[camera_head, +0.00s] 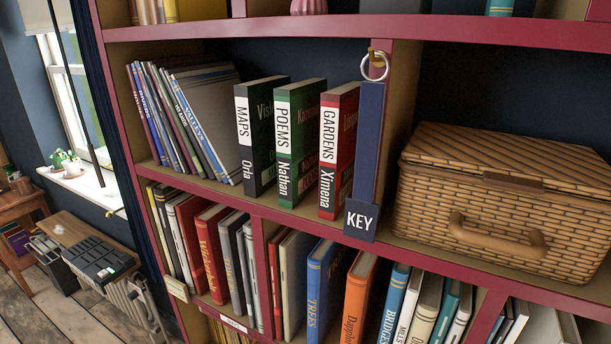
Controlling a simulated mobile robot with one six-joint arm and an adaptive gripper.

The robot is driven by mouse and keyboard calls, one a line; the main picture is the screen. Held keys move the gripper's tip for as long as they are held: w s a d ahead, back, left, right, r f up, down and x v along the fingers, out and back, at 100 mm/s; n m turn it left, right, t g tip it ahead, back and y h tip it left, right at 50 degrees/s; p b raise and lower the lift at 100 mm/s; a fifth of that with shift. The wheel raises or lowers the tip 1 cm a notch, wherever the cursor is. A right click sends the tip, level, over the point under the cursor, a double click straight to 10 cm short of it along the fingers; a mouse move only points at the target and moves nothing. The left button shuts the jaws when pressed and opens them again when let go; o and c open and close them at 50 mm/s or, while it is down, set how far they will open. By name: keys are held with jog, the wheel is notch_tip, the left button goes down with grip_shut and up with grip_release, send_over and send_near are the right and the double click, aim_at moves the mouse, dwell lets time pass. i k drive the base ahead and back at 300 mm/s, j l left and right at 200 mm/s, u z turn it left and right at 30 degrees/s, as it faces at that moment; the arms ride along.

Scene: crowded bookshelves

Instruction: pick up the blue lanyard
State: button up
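The blue lanyard (368,145) hangs straight down in front of the upright divider of the bookshelf. Its silver ring (375,66) loops over a small brass hook (376,55) near the top of the divider. A dark blue tag marked KEY (360,220) is at its lower end, in front of the red shelf edge. My gripper is not in view.
Left of the lanyard stand books marked GARDENS (338,150), POEMS (299,140) and MAPS (256,130). Right of it a closed wicker basket (500,200) fills much of its compartment. Books crowd the shelf below (320,285). A window (75,95) is far left.

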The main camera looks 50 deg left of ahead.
aim_at(361, 215)
jog(key=u, duration=1.7)
jog(key=j, duration=0.1)
